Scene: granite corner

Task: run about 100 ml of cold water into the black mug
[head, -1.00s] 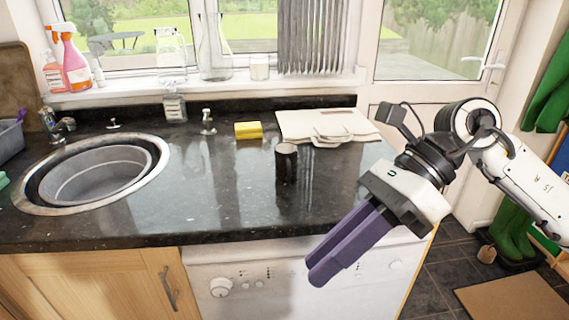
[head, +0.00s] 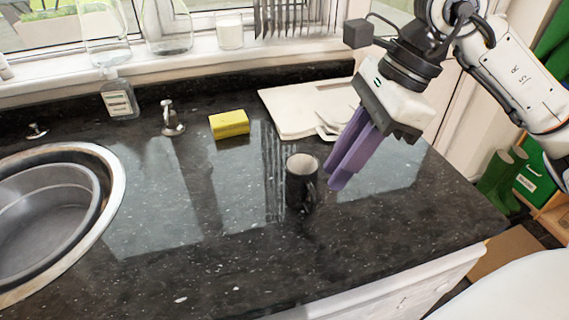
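The black mug (head: 297,188) stands upright on the dark granite worktop, right of the sink. Its rim and pale inside show, and its handle points to the front right. The bottom of its inside is hidden, so I cannot tell what it holds. My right gripper (head: 334,177) is just right of the mug, its purple fingers pointing down and left, apart from it in the picture. The fingers lie together with no clear gap, and nothing shows between them. The round sink (head: 108,190) is cut off at the left edge. My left gripper is not in view.
A yellow sponge (head: 229,124), a chrome fitting (head: 172,120) and a soap bottle (head: 119,97) stand behind the mug. A pale board (head: 290,112) lies at the back right. The worktop in front of the mug is clear. Glassware stands on the windowsill.

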